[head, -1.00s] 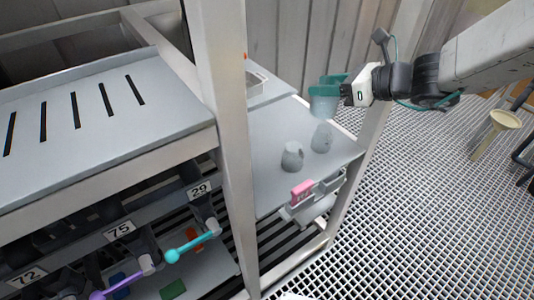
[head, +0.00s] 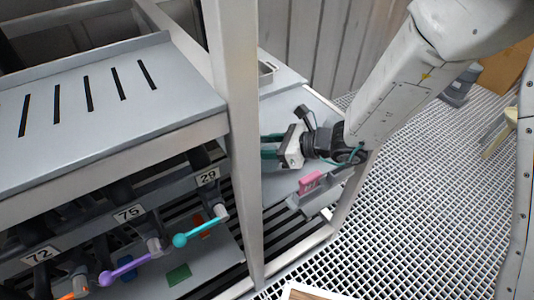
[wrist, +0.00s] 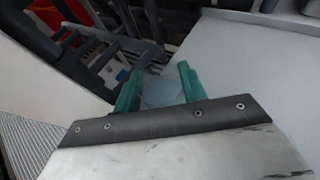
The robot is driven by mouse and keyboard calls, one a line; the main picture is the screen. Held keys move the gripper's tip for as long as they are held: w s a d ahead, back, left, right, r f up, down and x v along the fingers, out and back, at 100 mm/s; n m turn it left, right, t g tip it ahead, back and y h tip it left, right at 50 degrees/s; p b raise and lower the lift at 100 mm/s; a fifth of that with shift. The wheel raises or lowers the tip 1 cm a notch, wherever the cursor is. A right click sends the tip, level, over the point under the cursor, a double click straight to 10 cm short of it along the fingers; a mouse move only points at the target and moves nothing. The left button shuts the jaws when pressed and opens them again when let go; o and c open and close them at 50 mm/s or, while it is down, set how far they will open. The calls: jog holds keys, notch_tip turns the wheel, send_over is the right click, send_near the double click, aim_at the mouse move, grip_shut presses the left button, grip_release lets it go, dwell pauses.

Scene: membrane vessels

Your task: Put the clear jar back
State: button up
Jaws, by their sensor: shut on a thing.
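My gripper (head: 266,147) has green fingers and reaches left over the grey shelf (head: 283,187), its tips close to the white upright post. In the wrist view my gripper (wrist: 155,88) is shut on the clear jar (wrist: 162,93), whose see-through round body shows between the two fingers. In the head view the jar cannot be made out; the post seems to hide it. I cannot tell whether the jar touches a surface.
The white post (head: 232,140) stands right beside my fingertips. A pink-tagged grey holder (head: 312,182) is at the shelf's front edge. Levers with tags 72, 75 and 29 (head: 207,177) sit left, under a slotted panel (head: 95,95). Grating floor (head: 430,190) lies open at right.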

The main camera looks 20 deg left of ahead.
jog(key=shift+f, duration=1.35)
jog(key=o, duration=1.2)
jog(key=shift+f, duration=0.15)
jog(key=shift+c, duration=0.2)
jog(key=shift+r, duration=0.2)
jog(key=v, duration=1.2)
